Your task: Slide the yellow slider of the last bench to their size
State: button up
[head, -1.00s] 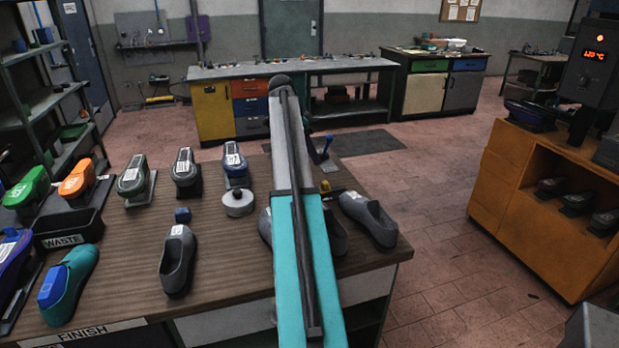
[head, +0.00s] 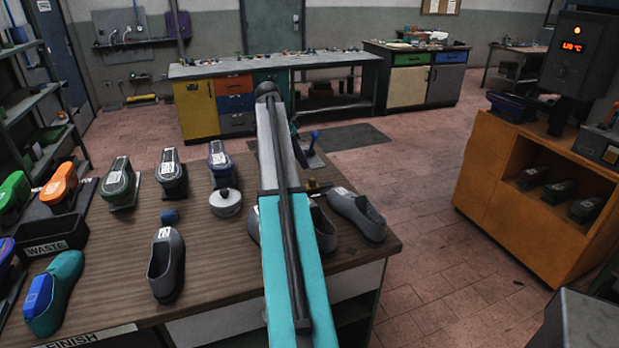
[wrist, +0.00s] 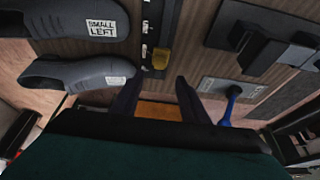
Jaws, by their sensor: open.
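The yellow slider (wrist: 160,59) sits on a dark rail (wrist: 160,25) with white marks in the wrist view. Two grey shoes (wrist: 75,70) lie left of the rail, one labelled "SMALL LEFT". My arm hides the gripper in the head view.
A blue-handled lever (wrist: 231,95) on a plate and dark blocks (wrist: 262,45) stand right of the rail. The wooden bench (head: 120,285) carries several labelled lasts, a grey shoe (head: 165,265), a white round tin (head: 225,203) and a waste bin (head: 50,245). An orange cabinet (head: 480,175) stands right.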

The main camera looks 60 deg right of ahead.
aim_at(311, 179)
jog(key=p+x, duration=0.2)
jog(key=x, duration=0.8)
jog(key=shift+f, duration=0.25)
grip_shut()
